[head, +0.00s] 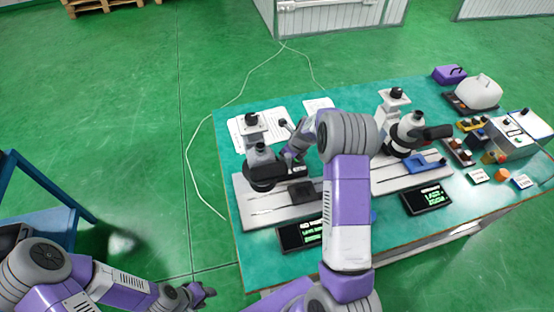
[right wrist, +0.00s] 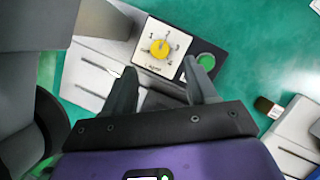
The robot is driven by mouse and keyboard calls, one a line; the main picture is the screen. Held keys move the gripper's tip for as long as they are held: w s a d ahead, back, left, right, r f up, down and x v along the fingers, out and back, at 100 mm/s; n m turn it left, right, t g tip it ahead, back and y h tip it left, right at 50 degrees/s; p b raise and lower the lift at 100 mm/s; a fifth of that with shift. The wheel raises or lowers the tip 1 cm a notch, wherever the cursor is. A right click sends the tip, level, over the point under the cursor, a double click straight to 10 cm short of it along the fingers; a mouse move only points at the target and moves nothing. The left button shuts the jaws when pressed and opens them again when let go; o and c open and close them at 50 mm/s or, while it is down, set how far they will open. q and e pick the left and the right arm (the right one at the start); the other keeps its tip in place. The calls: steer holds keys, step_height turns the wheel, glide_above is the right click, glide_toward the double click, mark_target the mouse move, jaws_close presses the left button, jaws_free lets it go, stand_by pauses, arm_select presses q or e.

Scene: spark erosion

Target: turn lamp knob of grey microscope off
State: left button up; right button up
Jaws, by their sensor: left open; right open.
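The grey microscope (head: 262,165) stands on a pale base plate at the left of the teal table in the head view. In the right wrist view a yellow knob (right wrist: 159,48) sits on a white dial plate (right wrist: 178,37) with numbers around it. My right gripper (right wrist: 162,76) is open; the knob appears just beyond and between its fingertips, with nothing between them. I cannot tell the knob's exact setting. In the head view my right arm hides part of the table, and the right gripper is small beside the microscope. My left gripper (head: 200,293) is open and empty, low and left of the table.
A second, whiter microscope (head: 395,120) stands to the right on its own plate. A green round button (right wrist: 207,60) is beside the dial. A dark display (head: 427,198) lies near the front edge. Small boxes and a purple case (head: 449,75) crowd the right end.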

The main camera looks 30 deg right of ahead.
steer(key=x, duration=0.6)
steer(key=shift+w+f+b, duration=0.1)
steer(key=shift+f+b, duration=0.2)
steer(key=shift+f, duration=0.15)
steer(key=c, duration=1.1)
